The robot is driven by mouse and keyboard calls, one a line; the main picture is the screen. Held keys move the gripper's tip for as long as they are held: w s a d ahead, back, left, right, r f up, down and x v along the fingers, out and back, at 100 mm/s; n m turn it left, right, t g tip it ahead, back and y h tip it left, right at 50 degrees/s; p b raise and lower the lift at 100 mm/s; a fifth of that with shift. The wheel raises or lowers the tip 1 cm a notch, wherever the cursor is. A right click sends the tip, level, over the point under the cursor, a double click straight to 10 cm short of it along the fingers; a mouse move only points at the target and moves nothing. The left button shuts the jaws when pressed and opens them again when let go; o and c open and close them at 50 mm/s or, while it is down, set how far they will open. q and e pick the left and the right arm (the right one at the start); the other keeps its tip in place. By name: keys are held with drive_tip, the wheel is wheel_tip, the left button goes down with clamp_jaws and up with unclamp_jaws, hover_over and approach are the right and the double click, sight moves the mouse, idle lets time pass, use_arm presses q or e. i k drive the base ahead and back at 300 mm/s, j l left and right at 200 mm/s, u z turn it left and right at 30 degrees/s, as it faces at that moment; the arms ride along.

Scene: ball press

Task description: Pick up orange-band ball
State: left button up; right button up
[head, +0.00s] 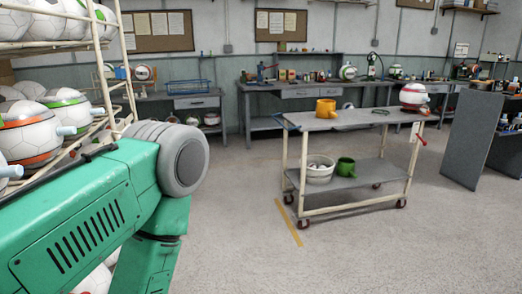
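A white ball with an orange band (28,140) sits on the wire rack at the left edge, with a pale blue nozzle pointing right. A ball with a green band (66,98) is just behind it. Another ball with a red or orange-red band (413,95) stands on the right end of the cart's top; its exact band colour is hard to tell. Neither of my grippers shows, so their distance to the balls cannot be seen.
A cream-framed rack (122,62) holds several balls at the left. A grey panel (471,140) stands at the right.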

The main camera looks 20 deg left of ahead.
sight(32, 135)
drive_tip(key=i+u, duration=0.9)
drive_tip(key=i+l+u, duration=0.65)
drive_tip(key=i+u, duration=0.2)
